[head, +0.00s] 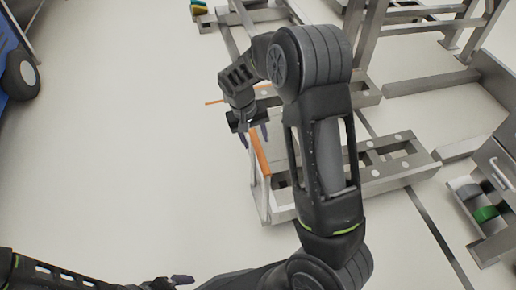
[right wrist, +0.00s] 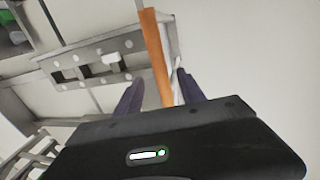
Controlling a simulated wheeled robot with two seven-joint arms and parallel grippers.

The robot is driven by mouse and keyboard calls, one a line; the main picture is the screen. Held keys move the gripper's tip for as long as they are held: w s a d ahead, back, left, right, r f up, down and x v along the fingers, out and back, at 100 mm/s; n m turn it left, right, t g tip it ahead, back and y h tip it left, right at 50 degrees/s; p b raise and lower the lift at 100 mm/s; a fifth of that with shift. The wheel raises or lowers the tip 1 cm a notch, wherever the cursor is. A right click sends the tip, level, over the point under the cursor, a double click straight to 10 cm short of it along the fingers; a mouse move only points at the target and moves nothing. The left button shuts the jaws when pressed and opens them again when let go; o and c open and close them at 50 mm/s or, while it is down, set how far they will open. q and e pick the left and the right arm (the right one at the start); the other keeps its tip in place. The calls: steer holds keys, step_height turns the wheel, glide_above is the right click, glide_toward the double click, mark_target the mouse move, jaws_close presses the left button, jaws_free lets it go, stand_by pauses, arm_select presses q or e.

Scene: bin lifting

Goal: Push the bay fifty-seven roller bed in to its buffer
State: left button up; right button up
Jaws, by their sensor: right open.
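A grey metal roller bed frame (head: 400,178) stands low on the floor at the centre right, partly hidden behind my right arm. An orange handle bar (head: 261,154) runs along its near left end. My right gripper (head: 255,136) is open at the far end of this bar. In the right wrist view the orange bar (right wrist: 156,55) runs between the two spread fingers (right wrist: 161,90); contact cannot be told. The bed's frame (right wrist: 85,62) shows at upper left there. No bay number is readable.
Another metal frame (head: 370,97) stands behind, with a thin orange bar (head: 213,103) at its left end. A grey cabinet (head: 497,150) and a shelf with a green item (head: 486,213) are at the right. A blue wheeled thing (head: 14,62) is at upper left. The left floor is clear.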

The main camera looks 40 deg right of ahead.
mark_target(258, 149)
steer(key=f, duration=0.2)
steer(key=d+f+b, duration=0.1)
steer(key=f, duration=0.2)
steer(key=shift+s+f, duration=0.15)
jaws_close()
stand_by(0.4)
stand_by(0.9)
